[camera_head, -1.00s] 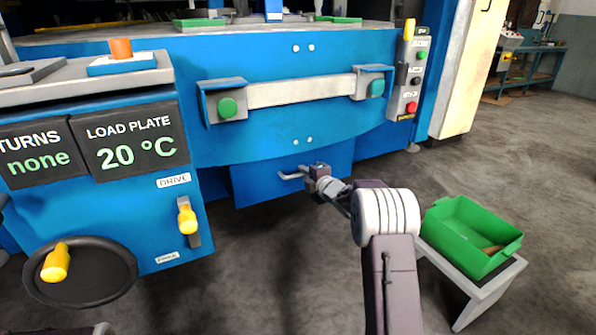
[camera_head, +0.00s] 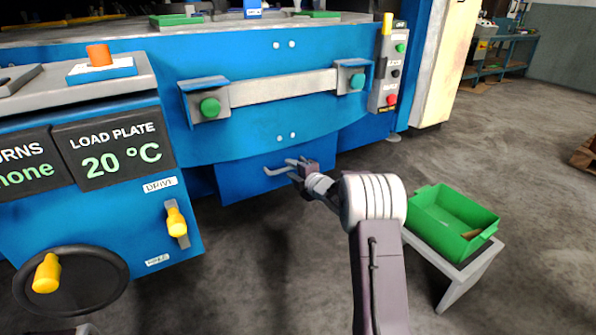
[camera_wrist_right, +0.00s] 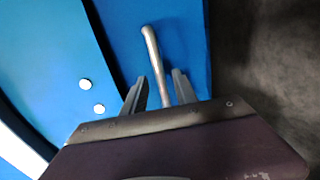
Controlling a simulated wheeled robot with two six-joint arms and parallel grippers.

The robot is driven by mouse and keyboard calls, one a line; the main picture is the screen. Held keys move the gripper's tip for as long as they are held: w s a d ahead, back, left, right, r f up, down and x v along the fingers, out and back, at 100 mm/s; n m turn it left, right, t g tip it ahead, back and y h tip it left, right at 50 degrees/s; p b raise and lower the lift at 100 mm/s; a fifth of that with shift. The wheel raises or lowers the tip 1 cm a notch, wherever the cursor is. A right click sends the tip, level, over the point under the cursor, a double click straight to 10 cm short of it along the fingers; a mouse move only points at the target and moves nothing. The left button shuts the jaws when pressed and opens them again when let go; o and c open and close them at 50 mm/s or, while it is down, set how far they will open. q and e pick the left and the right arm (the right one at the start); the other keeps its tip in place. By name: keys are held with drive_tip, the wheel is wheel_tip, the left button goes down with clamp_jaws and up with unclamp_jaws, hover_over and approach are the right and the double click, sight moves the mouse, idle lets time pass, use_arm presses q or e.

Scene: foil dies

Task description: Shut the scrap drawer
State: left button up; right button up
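The scrap drawer (camera_head: 245,182) is the plain blue front low under the machine's curved apron; how far it stands out is hard to tell. Its bent metal handle (camera_head: 279,170) sticks out from the front. My right gripper (camera_head: 293,164) is at the handle, coming from the right. In the right wrist view, the handle (camera_wrist_right: 152,47) runs between the two spread fingers of the right gripper (camera_wrist_right: 160,88), with gaps on both sides. It also runs back toward the palm. The drawer front (camera_wrist_right: 185,45) is close behind. My left gripper is not in view.
A green bin (camera_head: 452,222) stands on a small grey stand (camera_head: 462,268) right of my right arm. A black handwheel (camera_head: 70,305) and a yellow drive lever (camera_head: 176,222) are on the left. A switch panel (camera_head: 391,70) is at upper right. The floor (camera_head: 265,275) before the drawer is clear.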

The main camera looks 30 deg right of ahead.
drive_tip(key=p+v, duration=0.2)
drive_tip(key=v, duration=0.4)
drive_tip(key=shift+s, duration=0.15)
